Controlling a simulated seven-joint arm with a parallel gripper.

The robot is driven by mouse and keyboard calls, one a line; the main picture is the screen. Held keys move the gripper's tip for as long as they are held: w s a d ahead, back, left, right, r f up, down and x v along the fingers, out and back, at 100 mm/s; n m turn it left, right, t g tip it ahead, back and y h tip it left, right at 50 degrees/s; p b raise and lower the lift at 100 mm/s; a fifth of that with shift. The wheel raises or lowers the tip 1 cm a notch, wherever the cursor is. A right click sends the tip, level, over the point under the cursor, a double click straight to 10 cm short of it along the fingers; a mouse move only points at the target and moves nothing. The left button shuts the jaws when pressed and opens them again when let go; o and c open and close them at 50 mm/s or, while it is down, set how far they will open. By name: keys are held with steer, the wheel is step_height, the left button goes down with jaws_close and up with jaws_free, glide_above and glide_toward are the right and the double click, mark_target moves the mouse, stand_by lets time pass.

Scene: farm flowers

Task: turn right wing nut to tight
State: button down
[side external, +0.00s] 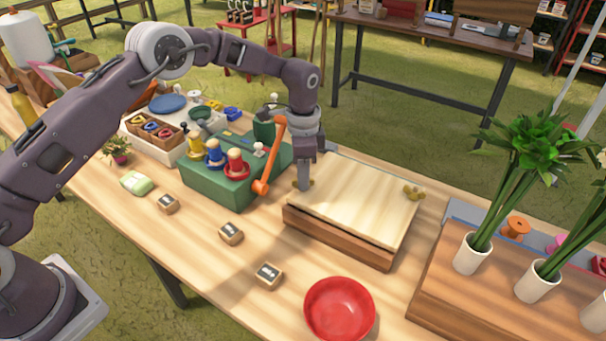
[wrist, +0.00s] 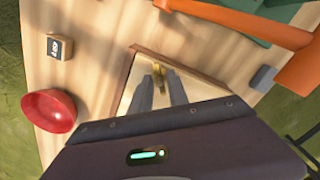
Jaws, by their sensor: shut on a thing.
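The flower press (side external: 355,200) is a pale wooden board over a darker wooden base, with a brass wing nut near each of two ends. My gripper (side external: 304,182) points down at the wing nut at the left in the side view, and its fingers cover most of that nut. In the wrist view the brass wing nut (wrist: 161,78) shows between the fingertips of my gripper (wrist: 157,90), which is shut on it. The other wing nut (side external: 413,191) stands free at the board's right corner. How tight either nut is cannot be told.
A red bowl (side external: 340,308) and small labelled blocks (side external: 231,233) lie in front. White vases (side external: 472,254) with green stems stand right.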

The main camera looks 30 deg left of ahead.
steer(key=m, duration=0.6)
steer(key=shift+w+r+m, duration=0.15)
steer(key=shift+r+m, duration=0.05)
steer(key=shift+m, duration=0.1)
steer(key=m, duration=1.1)
steer(key=shift+m, duration=0.4)
steer(key=m, duration=0.5)
steer(key=shift+m, duration=0.6)
steer(key=c, duration=1.3)
jaws_free()
steer(key=shift+f, duration=0.1)
steer(key=shift+o, duration=0.2)
